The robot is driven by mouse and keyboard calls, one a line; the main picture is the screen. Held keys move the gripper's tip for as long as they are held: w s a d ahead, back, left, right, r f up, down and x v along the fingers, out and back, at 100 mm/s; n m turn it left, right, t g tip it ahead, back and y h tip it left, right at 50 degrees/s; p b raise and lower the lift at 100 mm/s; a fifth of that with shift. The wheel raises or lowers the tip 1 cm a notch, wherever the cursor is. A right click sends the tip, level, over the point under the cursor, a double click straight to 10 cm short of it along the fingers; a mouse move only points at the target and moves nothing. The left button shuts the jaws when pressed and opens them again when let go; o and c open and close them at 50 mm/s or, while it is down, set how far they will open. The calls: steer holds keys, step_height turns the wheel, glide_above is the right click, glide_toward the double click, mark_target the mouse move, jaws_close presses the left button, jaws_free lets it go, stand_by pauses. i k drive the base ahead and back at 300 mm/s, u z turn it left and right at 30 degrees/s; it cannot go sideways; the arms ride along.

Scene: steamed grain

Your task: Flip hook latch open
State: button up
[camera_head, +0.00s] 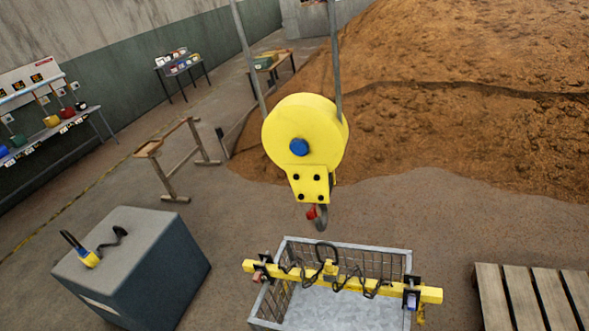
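A yellow hook block (306,137) with a blue hub hangs from two grey cables in the middle of the view. Its grey hook (321,217) points down below the block. A small red latch (311,213) sits at the left side of the hook, in its mouth; it is too small to tell whether it is open or closed. My gripper is not visible in this view.
Below the hook, a yellow lifting beam (428,293) with dark chains lies across a wire-mesh crate (399,262). A grey block (150,262) with a yellow-and-blue tool (88,259) stands at left. A wooden pallet (522,300) lies at right. A grain heap (480,90) fills the back right.

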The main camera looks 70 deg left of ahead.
mark_target(310, 215)
steer(key=u, duration=1.55)
steer(key=k, duration=1.3)
steer(key=u, duration=0.3)
steer(key=i, duration=1.5)
steer(key=z, duration=0.35)
steer(key=i, duration=0.65)
steer(key=z, duration=0.1)
